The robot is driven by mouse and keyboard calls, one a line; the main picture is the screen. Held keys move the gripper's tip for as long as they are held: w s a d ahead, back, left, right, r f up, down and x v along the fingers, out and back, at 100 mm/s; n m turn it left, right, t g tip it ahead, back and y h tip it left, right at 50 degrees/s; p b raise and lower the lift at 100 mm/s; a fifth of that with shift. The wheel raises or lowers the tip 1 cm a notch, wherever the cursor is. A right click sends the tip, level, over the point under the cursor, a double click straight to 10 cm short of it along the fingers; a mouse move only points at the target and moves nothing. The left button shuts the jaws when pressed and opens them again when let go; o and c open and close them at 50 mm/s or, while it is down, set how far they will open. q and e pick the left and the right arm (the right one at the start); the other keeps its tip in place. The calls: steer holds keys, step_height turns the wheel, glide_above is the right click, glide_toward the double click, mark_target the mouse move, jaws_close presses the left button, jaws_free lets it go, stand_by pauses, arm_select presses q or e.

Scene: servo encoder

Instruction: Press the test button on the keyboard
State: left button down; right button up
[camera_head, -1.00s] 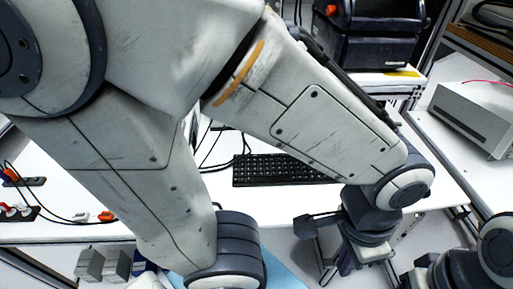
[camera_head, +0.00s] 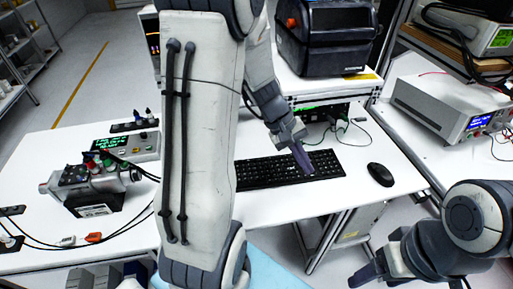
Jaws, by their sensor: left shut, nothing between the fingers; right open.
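The black keyboard (camera_head: 262,174) lies on the white table, its left end partly hidden behind my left arm. My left gripper (camera_head: 303,160) is shut and empty, with its fingertips over the right part of the keyboard. I cannot tell whether the tips touch a key. The test button cannot be made out among the small keys. My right gripper (camera_head: 370,278) is open and empty, low at the bottom right, in front of the table and away from the keyboard.
A black mouse (camera_head: 380,174) lies right of the keyboard. A servo motor (camera_head: 90,188) and a box with a green display (camera_head: 125,147) stand at the left with cables. A dark machine (camera_head: 326,37) is on the shelf behind. A power supply (camera_head: 452,107) stands at the right.

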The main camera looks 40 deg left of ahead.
arm_select(q)
steer(key=w+a+n+t+p, duration=0.1)
steer(key=a+n+t, duration=0.15)
steer(key=a, duration=0.35)
steer(key=w+a+n+t, duration=0.1)
steer(key=w+a+n, duration=0.15)
steer(key=a, duration=0.35)
steer(key=n+t+y+p, duration=0.1)
steer(key=n+t, duration=0.2)
steer(key=n, duration=0.2)
glide_above(249, 161)
steer(key=a, duration=0.1)
steer(key=shift+s+a+f+g, duration=0.1)
steer(key=shift+s+f+g, duration=0.1)
steer(key=shift+f, duration=0.4)
steer(key=shift+s+a+f+g, duration=0.1)
steer(key=shift+s+f, duration=0.05)
steer(key=shift+f, duration=0.45)
arm_select(e)
step_height(249, 161, up, 3)
steer(key=shift+r, duration=0.15)
arm_select(q)
step_height(249, 161, down, 8)
steer(key=b, duration=0.5)
steer(key=shift+r, duration=0.15)
steer(key=shift+f+b, duration=0.55)
steer(key=shift+b, duration=0.15)
arm_select(e)
step_height(249, 161, down, 7)
